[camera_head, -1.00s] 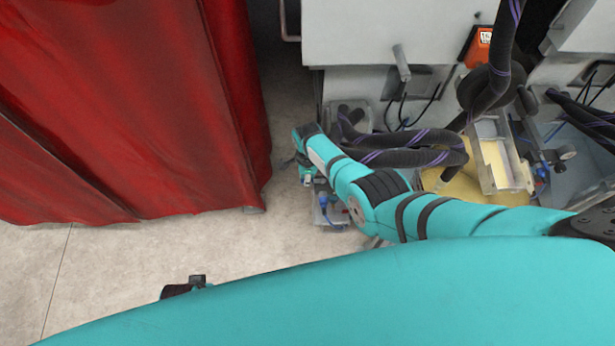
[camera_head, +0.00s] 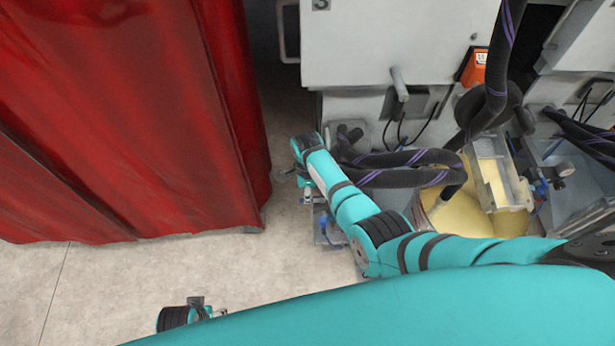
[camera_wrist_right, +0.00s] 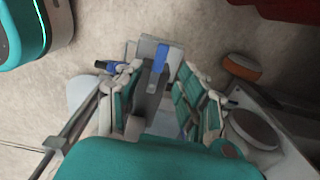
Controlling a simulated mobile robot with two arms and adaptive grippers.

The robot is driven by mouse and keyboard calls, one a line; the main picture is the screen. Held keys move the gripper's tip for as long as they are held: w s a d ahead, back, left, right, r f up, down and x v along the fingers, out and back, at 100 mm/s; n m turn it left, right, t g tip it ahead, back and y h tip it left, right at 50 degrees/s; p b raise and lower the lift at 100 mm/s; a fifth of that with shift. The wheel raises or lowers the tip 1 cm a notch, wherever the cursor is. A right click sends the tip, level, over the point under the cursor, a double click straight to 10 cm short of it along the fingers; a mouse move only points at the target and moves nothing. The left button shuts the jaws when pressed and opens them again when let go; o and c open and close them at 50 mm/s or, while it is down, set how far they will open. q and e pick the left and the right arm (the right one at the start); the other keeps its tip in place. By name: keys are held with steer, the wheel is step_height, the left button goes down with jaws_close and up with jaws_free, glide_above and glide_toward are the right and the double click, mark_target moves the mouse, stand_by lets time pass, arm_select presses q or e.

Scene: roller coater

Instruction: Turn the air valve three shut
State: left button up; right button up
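In the right wrist view, my right gripper (camera_wrist_right: 160,100) has its two teal-and-grey fingers apart. A small valve with a blue handle (camera_wrist_right: 160,57) on a grey block stands between them; whether either finger touches it I cannot tell. In the head view, my right arm reaches across to the left, and its gripper (camera_head: 302,178) is small and partly hidden by the wrist. Just below it is a clear box with blue fittings (camera_head: 327,232) by the machine. No number shows on the valve. A part of my left arm (camera_head: 180,316) shows at the bottom; its gripper state is unclear.
A red curtain (camera_head: 130,120) hangs at the left. Grey cabinets (camera_head: 390,45), one labelled 3, stand behind. Black hoses (camera_head: 410,168) loop beside my right arm above a yellow-filled pan (camera_head: 450,212). The pale floor (camera_head: 270,265) is open between the curtain and the machine.

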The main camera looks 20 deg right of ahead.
step_height(320, 180, up, 8)
steer(key=shift+f, duration=0.15)
stand_by(0.6)
